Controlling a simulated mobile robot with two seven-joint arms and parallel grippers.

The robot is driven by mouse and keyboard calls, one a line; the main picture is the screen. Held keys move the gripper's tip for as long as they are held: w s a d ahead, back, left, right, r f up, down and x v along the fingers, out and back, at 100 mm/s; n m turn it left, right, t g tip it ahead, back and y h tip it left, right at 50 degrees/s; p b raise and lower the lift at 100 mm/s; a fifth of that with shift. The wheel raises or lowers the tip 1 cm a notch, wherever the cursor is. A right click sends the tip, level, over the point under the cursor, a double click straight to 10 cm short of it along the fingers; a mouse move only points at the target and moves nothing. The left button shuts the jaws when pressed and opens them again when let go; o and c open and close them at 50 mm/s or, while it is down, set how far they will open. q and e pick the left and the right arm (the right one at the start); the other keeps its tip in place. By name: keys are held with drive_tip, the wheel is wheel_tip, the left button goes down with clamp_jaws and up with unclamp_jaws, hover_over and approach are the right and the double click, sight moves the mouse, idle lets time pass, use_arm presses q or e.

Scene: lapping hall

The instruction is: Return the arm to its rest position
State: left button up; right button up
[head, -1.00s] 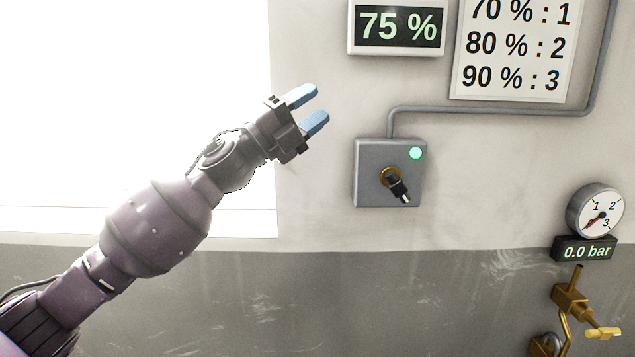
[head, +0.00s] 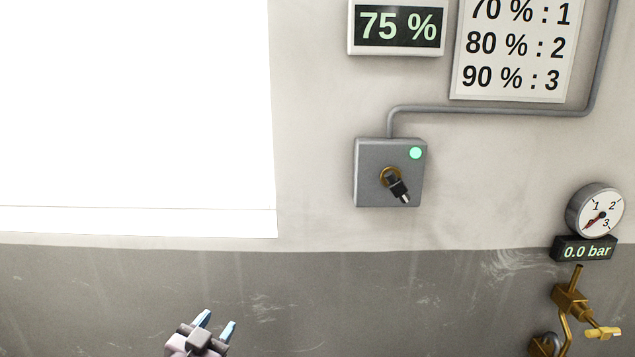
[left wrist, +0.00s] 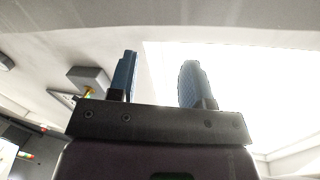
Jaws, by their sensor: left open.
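My left gripper (head: 217,324) is low at the bottom edge of the head view, left of centre, in front of the dark lower wall. Its two blue fingers stand apart with nothing between them. They also show apart and empty in the left wrist view (left wrist: 158,82). Most of the left arm is out of the head view. The grey switch box (head: 367,190) with its black key-like knob (head: 397,187) and lit green lamp is on the wall, up and to the right, well clear of the gripper. My right gripper is not in view.
A display (head: 398,27) reads 75 %, beside a chart (head: 515,50) of percentages. At right are a round gauge (head: 595,211), a 0.0 bar readout (head: 586,251) and a brass valve (head: 571,300). A bright window (head: 135,110) fills the upper left. The wall around the gripper is bare.

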use_arm(q)
drive_tip(key=s+a+f+n+g+y, duration=0.2)
drive_tip(key=s+a+f, duration=0.2)
drive_tip(key=s+f, duration=0.6)
drive_tip(key=s+a+f+n+g+y, duration=0.2)
drive_tip(key=s+a+f+n+g, duration=0.1)
drive_tip(key=s+f, duration=0.8)
drive_tip(key=s+a, duration=0.1)
drive_tip(key=s, duration=0.2)
drive_tip(key=shift+s, duration=0.35)
drive_tip(key=shift+f, duration=0.1)
